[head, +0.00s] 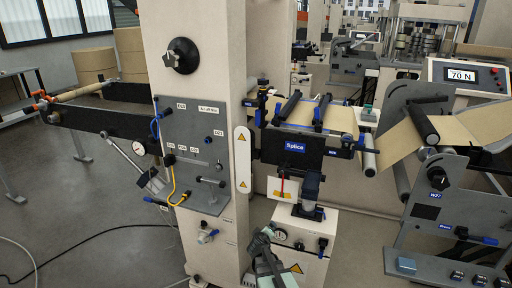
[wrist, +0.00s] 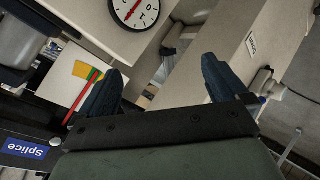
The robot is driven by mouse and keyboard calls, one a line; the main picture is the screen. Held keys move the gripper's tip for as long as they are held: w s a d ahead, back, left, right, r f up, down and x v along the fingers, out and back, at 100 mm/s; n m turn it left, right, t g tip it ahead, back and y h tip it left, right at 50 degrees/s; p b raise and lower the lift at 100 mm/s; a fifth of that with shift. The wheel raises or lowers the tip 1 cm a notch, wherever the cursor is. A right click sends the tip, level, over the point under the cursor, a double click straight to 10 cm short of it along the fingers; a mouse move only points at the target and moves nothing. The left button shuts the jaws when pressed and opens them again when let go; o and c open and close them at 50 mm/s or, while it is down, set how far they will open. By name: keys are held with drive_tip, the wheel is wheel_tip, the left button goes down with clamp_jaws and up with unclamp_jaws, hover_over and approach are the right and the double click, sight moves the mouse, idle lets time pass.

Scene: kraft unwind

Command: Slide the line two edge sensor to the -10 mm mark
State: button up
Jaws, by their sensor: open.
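I cannot make out the line two edge sensor or a millimetre scale with a -10 mark in either view. The kraft web (head: 335,118) runs over the splice table (head: 290,146) and on to the rollers at the right. My gripper (wrist: 162,68) shows two dark blue fingers spread wide in the wrist view, with nothing between them. In the head view my gripper (head: 262,243) is low in front of the white cabinet, below the splice table and beside the beige column. Its fingertips are too small there to tell apart.
The beige column (head: 196,60) carries a grey panel (head: 195,150) with a yellow cable. The white cabinet (head: 314,245) stands below the splice table.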

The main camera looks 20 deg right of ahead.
drive_tip(key=w+d+r+n+t, duration=0.1)
drive_tip(key=w+d+r+t, duration=0.15)
drive_tip(key=r, duration=0.35)
drive_tip(key=w+d+r+n+t, duration=0.1)
drive_tip(key=w+r, duration=0.3)
drive_tip(key=r, duration=0.3)
drive_tip(key=n+t+y, duration=0.5)
drive_tip(key=n+y, duration=0.2)
drive_tip(key=n, duration=0.5)
approach(256, 116)
drive_tip(key=w, duration=0.8)
drive_tip(key=w+f, duration=0.1)
drive_tip(key=w, duration=0.3)
drive_tip(key=shift+w+d+f, duration=0.1)
drive_tip(key=shift+w+d, duration=0.05)
drive_tip(key=shift+d, duration=0.25)
